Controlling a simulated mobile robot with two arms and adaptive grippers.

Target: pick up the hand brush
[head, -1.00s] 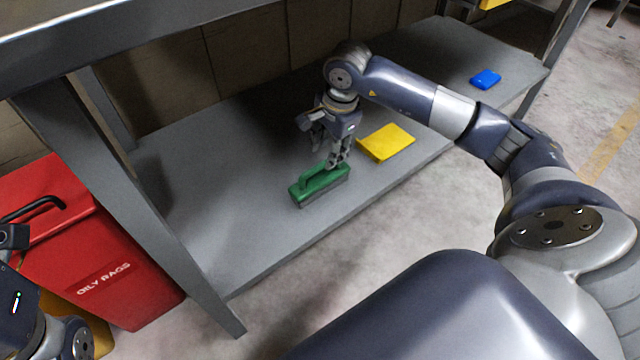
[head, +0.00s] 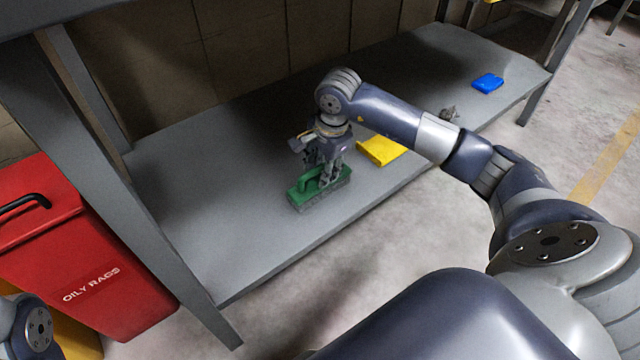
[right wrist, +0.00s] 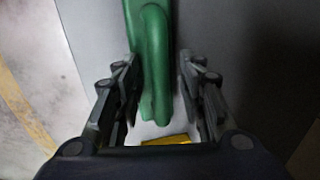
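The hand brush (head: 306,194) has a green body and handle and lies on the grey lower shelf of the stand (head: 215,240). My right gripper (head: 328,178) is down over it from above. In the right wrist view the green handle of the brush (right wrist: 150,60) runs between the two fingers of the gripper (right wrist: 158,90). The fingers are open, with a gap visible on each side of the handle. My left arm shows only as a part at the lower left edge of the head view; its gripper is out of sight.
A yellow cloth or pad (head: 381,151) lies just right of the gripper, and a blue one (head: 488,83) farther right. A small grey object (head: 448,113) lies behind my right arm. A red bin marked OILY RAGS (head: 90,255) stands left of the stand's leg (head: 130,190).

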